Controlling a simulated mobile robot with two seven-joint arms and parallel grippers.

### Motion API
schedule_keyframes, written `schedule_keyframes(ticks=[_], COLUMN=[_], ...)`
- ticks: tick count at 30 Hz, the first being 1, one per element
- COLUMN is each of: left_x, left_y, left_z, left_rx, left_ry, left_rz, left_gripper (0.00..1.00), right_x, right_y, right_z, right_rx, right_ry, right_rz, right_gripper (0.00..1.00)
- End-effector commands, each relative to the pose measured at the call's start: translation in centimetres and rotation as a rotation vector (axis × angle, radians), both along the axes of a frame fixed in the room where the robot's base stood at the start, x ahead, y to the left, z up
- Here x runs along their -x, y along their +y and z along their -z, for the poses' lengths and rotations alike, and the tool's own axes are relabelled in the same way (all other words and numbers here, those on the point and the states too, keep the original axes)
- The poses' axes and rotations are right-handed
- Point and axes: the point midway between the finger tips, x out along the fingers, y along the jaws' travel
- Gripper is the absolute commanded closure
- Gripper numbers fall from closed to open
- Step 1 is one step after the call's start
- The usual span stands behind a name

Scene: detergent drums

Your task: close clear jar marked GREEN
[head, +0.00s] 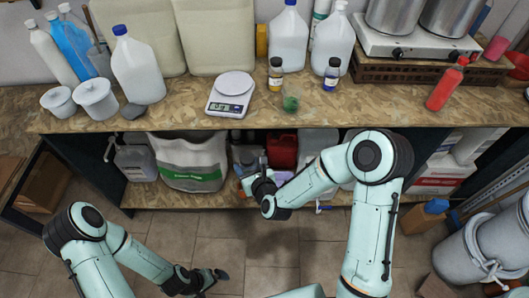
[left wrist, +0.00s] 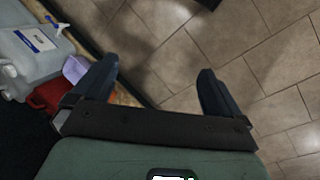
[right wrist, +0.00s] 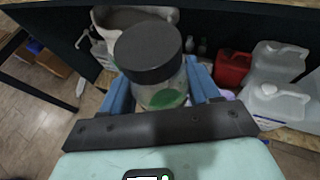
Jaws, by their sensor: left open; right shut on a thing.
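My right gripper (head: 254,178) is shut on a clear jar in front of the lower shelf. In the right wrist view the jar's clear body (right wrist: 165,98), with a green patch, sits between the fingers. A black lid (right wrist: 150,52) covers its top; I cannot tell whether it is screwed tight. No lettering is readable. A small clear vessel with green in it (head: 290,102) stands on the counter, with no lid visible; I cannot tell which one is marked GREEN. My left gripper (head: 212,278) is open and empty, low over the floor; its fingers are apart in the left wrist view (left wrist: 158,70).
The counter (head: 185,113) holds a scale (head: 231,94), a yellow-labelled jar (head: 276,75), a blue-labelled jar (head: 332,75) and a red bottle (head: 447,84). Below are a white-green bag (head: 190,160) and a red jug (head: 283,150). The counter's front strip is mostly clear.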

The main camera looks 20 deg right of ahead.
Motion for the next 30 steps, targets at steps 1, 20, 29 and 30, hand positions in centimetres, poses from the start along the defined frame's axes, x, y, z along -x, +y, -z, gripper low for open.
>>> schedule_keyframes(ticks=[1,20,29,30], left_x=[0.0,0.0,-6.2,-8.1], left_y=[0.0,0.0,-0.2,-0.4], left_z=[0.0,0.0,-0.1,-0.4], left_rx=[0.000,0.000,-0.015,-0.018], left_ry=[0.000,0.000,-0.027,-0.033], left_rz=[0.000,0.000,-0.005,-0.007], left_gripper=[0.00,0.10,0.31,0.31], right_x=[-0.1,-0.1,-0.1,-0.1], right_y=[0.8,3.9,3.9,3.9], right_z=[0.9,3.3,3.2,3.2], right_rx=[-0.002,0.000,0.000,0.000], right_ry=[0.002,-0.003,-0.004,-0.004], right_rz=[-0.042,-0.203,-0.202,-0.202], right_gripper=[0.94,1.00,1.00,1.00])
